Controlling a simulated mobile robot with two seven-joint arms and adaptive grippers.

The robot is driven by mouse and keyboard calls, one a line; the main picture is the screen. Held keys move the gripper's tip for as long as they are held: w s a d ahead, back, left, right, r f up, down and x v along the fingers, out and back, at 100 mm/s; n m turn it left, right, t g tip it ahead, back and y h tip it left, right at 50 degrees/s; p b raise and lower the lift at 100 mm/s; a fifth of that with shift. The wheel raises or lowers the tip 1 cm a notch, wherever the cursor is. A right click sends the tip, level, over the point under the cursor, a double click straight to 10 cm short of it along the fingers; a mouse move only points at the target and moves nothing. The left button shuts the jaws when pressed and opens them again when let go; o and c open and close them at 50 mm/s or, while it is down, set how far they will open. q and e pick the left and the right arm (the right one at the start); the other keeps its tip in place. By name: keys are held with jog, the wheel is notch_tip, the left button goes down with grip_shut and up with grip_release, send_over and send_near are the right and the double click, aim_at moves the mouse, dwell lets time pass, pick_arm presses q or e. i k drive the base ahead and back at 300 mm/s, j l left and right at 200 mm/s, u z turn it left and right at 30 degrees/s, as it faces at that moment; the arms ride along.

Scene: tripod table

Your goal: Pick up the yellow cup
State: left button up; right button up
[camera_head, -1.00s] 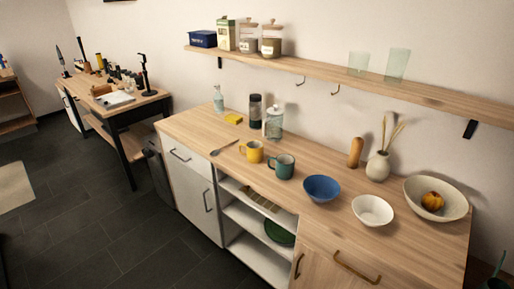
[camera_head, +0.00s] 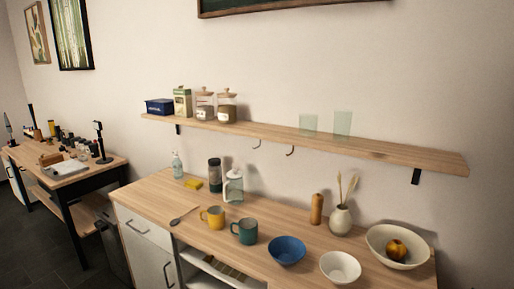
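The yellow cup (camera_head: 213,217) stands upright on the wooden counter (camera_head: 150,190), near its front edge. Its handle points left. A teal cup (camera_head: 245,231) stands just to its right, with a small gap between them. A spoon (camera_head: 184,217) lies on the counter to the left of the yellow cup. Neither of my grippers is in view.
Behind the cups stand a glass jar (camera_head: 233,187), a dark cylinder (camera_head: 215,176) and a soap bottle (camera_head: 177,165). A yellow sponge (camera_head: 193,185) lies near the bottle. A blue bowl (camera_head: 287,251) and a white bowl (camera_head: 340,267) are at right. A shelf (camera_head: 270,133) runs above.

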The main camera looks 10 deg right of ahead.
aim_at(216, 221)
jog(key=i+j+z, duration=0.1)
jog(key=z, duration=0.65)
jog(key=j+z, duration=0.35)
jog(key=j, duration=0.15)
jog(key=j+z, duration=0.55)
jog(key=j, duration=0.45)
jog(key=k+j+z, duration=0.1)
jog(key=j, duration=0.5)
